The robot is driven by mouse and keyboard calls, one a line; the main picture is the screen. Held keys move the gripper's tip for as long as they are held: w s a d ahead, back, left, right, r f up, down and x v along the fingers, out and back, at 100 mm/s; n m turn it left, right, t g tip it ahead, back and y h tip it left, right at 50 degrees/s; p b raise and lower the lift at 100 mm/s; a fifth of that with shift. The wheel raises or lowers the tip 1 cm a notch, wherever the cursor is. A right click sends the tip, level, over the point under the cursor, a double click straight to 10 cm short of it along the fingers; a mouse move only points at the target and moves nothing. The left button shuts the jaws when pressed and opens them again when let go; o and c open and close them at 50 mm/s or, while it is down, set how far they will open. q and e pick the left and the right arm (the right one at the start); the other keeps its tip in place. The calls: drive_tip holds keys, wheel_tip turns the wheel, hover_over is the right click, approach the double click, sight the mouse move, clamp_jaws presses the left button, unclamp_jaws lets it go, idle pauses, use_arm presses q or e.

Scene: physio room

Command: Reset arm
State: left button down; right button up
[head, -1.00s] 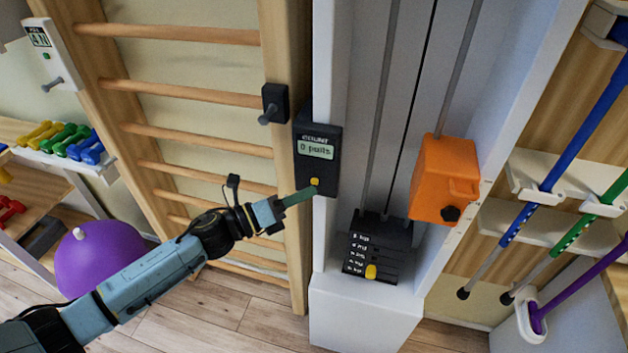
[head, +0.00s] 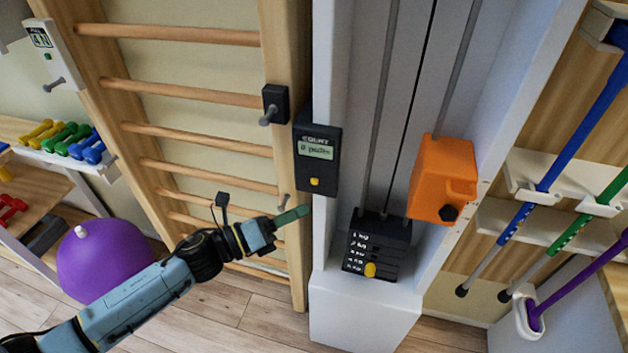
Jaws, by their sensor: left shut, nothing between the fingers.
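My left gripper (head: 291,216) is shut and empty. Its green fingertips point right, in front of the wooden upright and just below the black counter box (head: 318,160). The fingers look apart from the counter. The counter has a small display reading "0 pulls" and a yellow button (head: 314,182) on its lower face. My right gripper is not in view.
The white pulley column (head: 362,318) holds a black weight stack (head: 378,245) with a yellow pin and an orange box (head: 441,180). Wall bars (head: 190,98) stand left. A purple ball (head: 103,262), dumbbells (head: 62,140) and a crutch rack (head: 545,230) are around.

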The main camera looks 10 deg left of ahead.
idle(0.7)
use_arm(q)
drive_tip(key=s+a+f+n+y+b, duration=0.15)
drive_tip(key=a+f+n+y, duration=0.25)
drive_tip(key=f+n, duration=0.5)
drive_tip(key=s+a+f+n+g+y+b, duration=0.1)
drive_tip(key=s+a+f+n+y, duration=0.25)
drive_tip(key=f, duration=0.95)
drive_tip(key=s+a+f+n+y+b, duration=0.15)
drive_tip(key=a+f+n+y, duration=0.25)
drive_tip(key=f+n, duration=0.45)
drive_tip(key=s+a+f+n+g+y, duration=0.15)
drive_tip(key=s+f+n+g, duration=0.4)
drive_tip(key=s+f, duration=0.9)
drive_tip(key=s+d+f+n+g, duration=0.1)
drive_tip(key=s+f+n+g, duration=0.1)
drive_tip(key=s, duration=0.8)
drive_tip(key=s+d+f+n+g+y+b, duration=0.1)
drive_tip(key=s+f+n+g, duration=0.2)
drive_tip(key=s, duration=0.7)
wheel_tip(320, 180, down, 3)
drive_tip(key=shift+d+f+n, duration=0.15)
drive_tip(key=shift+d+n, duration=0.2)
drive_tip(key=shift+n, duration=0.6)
